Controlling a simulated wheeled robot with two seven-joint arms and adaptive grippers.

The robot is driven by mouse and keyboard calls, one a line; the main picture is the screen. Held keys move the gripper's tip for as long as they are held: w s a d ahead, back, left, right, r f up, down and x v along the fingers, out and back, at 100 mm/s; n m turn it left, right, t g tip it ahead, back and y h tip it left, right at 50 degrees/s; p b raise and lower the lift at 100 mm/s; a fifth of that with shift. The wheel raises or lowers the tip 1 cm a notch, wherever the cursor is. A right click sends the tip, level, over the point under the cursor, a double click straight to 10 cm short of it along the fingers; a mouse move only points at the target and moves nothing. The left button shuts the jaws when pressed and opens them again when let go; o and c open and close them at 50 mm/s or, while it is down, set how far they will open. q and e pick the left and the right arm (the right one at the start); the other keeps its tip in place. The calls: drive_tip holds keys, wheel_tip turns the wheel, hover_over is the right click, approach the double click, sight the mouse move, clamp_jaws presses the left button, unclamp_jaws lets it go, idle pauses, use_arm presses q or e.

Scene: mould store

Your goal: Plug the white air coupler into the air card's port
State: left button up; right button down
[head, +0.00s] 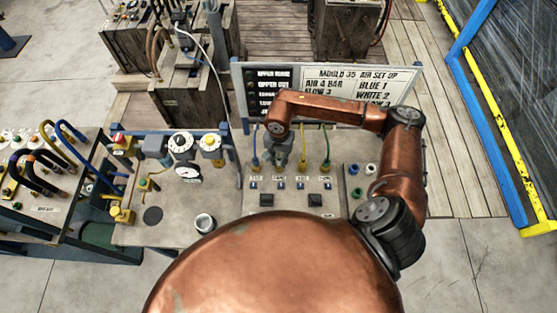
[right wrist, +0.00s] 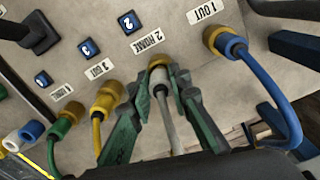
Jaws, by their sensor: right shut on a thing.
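My right gripper (head: 281,158) reaches down to the row of air ports on the bench panel; it also shows in the right wrist view (right wrist: 167,85). Its green fingers are shut on the white air coupler (right wrist: 160,86), whose pale hose runs back between them. The coupler lines up with the brass port (right wrist: 158,62) beside the label 2. I cannot tell whether it is fully seated. The air card (head: 345,80) stands behind the ports and reads "BLUE 1" and "WHITE 2". My left gripper is not in view.
A blue hose (right wrist: 265,75) sits in the port labelled 1, close beside the gripper. A yellow hose (right wrist: 102,105) and a green hose (right wrist: 60,132) stand on the other side. A gauge (head: 187,172) and valves are at left on the bench.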

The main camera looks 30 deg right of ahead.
drive_tip(key=shift+f+b, duration=0.45)
drive_tip(key=shift+b, duration=0.05)
idle(0.6)
drive_tip(key=c, duration=1.7)
unclamp_jaws()
drive_tip(key=shift+o, duration=0.2)
drive_tip(key=o, duration=0.4)
drive_tip(key=shift+c, duration=0.2)
drive_tip(key=shift+r, duration=0.1)
drive_tip(key=shift+r+p, duration=1.35)
drive_tip(key=shift+r, duration=2.35)
